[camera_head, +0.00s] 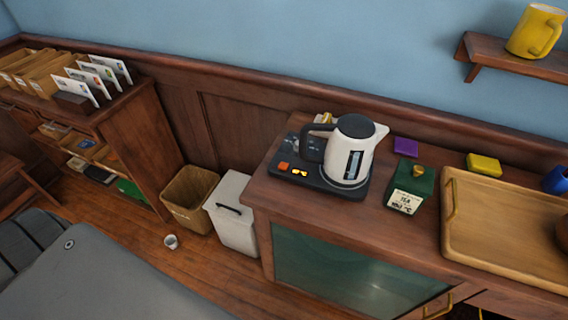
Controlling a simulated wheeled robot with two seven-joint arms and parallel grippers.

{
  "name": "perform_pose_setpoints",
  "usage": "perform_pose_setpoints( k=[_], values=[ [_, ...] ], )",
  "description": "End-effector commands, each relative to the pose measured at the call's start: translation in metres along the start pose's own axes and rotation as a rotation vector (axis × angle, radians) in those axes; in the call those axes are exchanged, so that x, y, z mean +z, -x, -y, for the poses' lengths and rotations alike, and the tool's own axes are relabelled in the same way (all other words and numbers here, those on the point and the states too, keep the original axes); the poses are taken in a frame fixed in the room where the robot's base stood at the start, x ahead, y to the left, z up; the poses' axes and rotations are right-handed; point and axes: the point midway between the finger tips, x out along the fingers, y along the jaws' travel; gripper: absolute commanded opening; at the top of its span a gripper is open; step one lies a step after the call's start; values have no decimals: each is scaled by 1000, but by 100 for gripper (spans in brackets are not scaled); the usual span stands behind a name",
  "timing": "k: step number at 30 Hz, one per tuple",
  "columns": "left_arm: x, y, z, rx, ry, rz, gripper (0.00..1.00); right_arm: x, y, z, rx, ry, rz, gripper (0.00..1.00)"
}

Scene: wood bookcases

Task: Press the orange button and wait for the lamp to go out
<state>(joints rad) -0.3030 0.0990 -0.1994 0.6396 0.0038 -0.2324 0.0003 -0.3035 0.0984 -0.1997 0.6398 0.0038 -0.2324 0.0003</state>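The orange button (283,166) sits on the left part of a dark kettle base (328,186) on the wooden cabinet. Just right of the button, a small lamp (299,171) shows bright yellow and looks lit. A white kettle (352,155) with a dark lid and handle stands upright on the right part of the base. Its spout points right. Nothing covers the button. Neither of my grippers is in view.
Right of the kettle stand a green tea box (411,187), a purple block (406,146), a yellow block (483,164) and a wooden tray (503,243). A shelf (515,57) holds a yellow mug (534,32). Two bins (187,197) (233,213) stand left of the cabinet.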

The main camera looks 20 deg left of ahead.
Motion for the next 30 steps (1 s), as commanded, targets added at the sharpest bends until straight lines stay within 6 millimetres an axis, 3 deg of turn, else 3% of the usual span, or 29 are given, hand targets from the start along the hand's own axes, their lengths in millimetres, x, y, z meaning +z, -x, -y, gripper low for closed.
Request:
perform_pose_setpoints(
  k=[1,9,30],
  values=[
    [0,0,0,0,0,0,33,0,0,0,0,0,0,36],
    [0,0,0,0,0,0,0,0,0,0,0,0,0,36],
    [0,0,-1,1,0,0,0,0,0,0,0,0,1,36]
  ],
)
